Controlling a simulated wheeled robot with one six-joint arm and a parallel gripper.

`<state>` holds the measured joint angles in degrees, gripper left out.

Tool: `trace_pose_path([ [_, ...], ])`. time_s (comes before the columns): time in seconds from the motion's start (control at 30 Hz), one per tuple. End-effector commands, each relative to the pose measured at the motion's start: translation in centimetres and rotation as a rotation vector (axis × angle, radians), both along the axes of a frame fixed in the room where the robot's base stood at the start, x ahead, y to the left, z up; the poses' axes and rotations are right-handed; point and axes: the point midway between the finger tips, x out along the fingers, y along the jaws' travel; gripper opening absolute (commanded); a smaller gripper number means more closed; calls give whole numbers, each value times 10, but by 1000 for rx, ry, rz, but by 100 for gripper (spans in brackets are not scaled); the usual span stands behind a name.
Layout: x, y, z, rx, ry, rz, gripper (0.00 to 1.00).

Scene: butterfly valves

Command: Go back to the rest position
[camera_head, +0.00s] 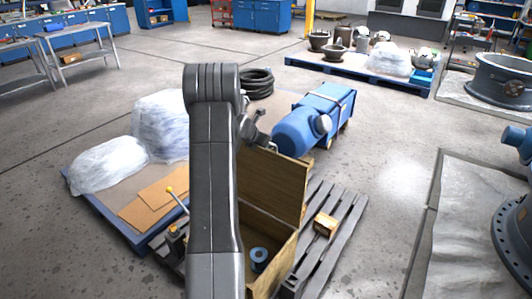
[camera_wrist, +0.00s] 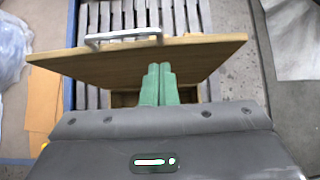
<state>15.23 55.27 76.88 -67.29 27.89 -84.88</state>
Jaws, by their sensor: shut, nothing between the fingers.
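My gripper (camera_wrist: 159,70) shows in the wrist view as two green fingers pressed together, shut and empty. It points towards the wooden lid of an open box, and I cannot tell the gap between them. In the head view my arm stands upright in front of the box (camera_head: 275,272), and its gripper is largely hidden behind it. The raised lid (camera_head: 272,185) stands at the back of the box. The lid also shows in the wrist view (camera_wrist: 100,64), with a metal handle (camera_wrist: 123,37). A blue ring-shaped part (camera_head: 259,256) lies inside the box.
The box stands on a grey slatted pallet (camera_head: 345,208) with a small wooden block (camera_head: 325,224). A yellow-tipped lever (camera_head: 170,190) rises left of my arm. Plastic-wrapped bundles (camera_head: 160,122) lie at left, and a blue motor (camera_head: 296,132) stands behind. Bare floor lies right of the pallet.

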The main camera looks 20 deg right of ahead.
Motion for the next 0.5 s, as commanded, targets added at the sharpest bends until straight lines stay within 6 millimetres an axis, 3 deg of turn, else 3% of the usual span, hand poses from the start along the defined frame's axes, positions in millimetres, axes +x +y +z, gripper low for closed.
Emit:
trace_pose_path([
  [0.17, -2, 3, 14, 0, 0, 1, 0],
  [0.5, -2, 3, 16, 0, 1, 1, 0],
])
